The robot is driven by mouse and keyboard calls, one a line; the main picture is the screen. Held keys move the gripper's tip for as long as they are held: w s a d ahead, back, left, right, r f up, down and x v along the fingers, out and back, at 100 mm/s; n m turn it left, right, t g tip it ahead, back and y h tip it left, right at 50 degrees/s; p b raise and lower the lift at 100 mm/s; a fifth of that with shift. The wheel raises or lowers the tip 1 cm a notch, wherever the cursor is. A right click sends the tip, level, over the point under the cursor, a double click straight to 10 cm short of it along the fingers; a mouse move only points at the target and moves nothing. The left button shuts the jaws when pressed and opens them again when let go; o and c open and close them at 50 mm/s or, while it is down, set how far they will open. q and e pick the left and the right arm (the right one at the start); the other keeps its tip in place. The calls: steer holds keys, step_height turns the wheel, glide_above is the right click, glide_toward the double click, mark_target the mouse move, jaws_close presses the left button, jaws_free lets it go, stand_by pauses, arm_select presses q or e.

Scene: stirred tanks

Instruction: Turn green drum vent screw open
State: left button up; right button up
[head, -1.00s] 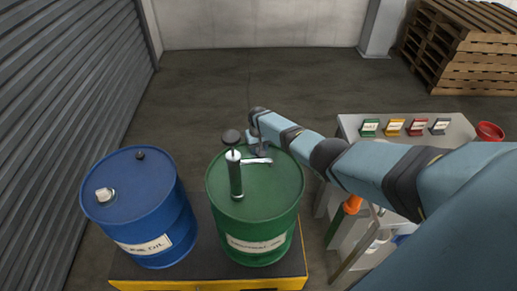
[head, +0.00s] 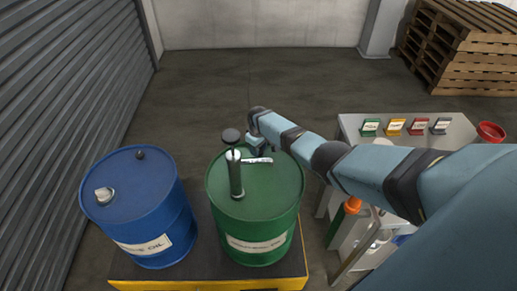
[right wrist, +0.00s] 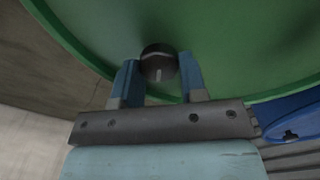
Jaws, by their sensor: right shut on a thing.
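The green drum (head: 258,212) stands upright at the centre of the head view, with a label on its front. Its vent screw is hidden behind my arm in the head view. In the right wrist view the vent screw (right wrist: 158,63) is a dark round knob with a light mark, near the rim of the green drum (right wrist: 220,30). My right gripper (right wrist: 160,75) is shut on the vent screw, one finger on each side. In the head view my right gripper (head: 257,150) is over the far side of the drum lid. My left gripper is not in view.
A green hand pump (head: 235,172) with a dark knob stands on the green drum's lid. A blue drum (head: 150,225) is at left on the same yellow-edged platform (head: 200,284). A grey cart (head: 350,125) with coloured tags is at right. Pallets (head: 465,55) stand at the back right.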

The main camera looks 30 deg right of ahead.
steer(key=n, duration=0.6)
steer(key=shift+a+b, duration=0.1)
steer(key=shift+b, duration=0.2)
steer(key=n, duration=0.5)
steer(key=shift+s+b, duration=0.15)
steer(key=shift+b, duration=0.15)
steer(key=shift+n, duration=0.4)
steer(key=o, duration=0.9)
steer(key=shift+o, duration=0.2)
step_height(320, 180, up, 14)
steer(key=p, duration=0.1)
steer(key=shift+p, duration=0.35)
